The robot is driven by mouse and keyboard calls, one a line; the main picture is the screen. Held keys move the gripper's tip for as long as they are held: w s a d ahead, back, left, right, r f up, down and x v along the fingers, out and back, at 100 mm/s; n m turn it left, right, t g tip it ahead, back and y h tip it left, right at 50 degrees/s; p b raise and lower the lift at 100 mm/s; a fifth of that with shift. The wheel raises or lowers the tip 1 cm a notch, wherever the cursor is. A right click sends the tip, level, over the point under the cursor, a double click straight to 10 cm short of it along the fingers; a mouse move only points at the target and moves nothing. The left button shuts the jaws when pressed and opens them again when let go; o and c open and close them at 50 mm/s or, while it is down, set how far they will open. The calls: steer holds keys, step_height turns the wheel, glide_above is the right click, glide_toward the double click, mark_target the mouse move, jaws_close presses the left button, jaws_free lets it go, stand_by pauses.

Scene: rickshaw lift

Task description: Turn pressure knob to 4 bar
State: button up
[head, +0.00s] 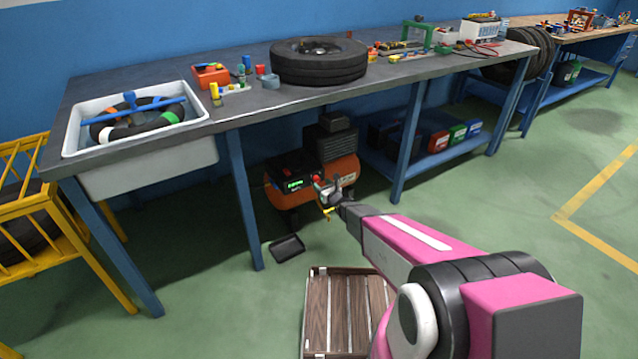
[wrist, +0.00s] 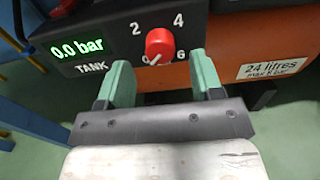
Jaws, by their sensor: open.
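The red pressure knob (wrist: 160,45) sits on the compressor's black panel in the wrist view, with the marks 2, 4 and 6 around it. Its white pointer line is towards the lower left, near the 0 side. A green display (wrist: 77,48) left of it reads 0.0 bar, above the word TANK. My gripper (wrist: 157,76) is open, its two green fingers spread to the left and right just below the knob.
The compressor stands under the grey workbench (head: 222,118), between blue legs. A black tray (head: 287,247) lies on the floor left of my arm. A wooden-slatted crate (head: 335,310) stands below my arm. Green floor at the right is clear.

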mark_target(317, 179)
steer(key=shift+x, duration=1.5)
steer(key=c, duration=0.9)
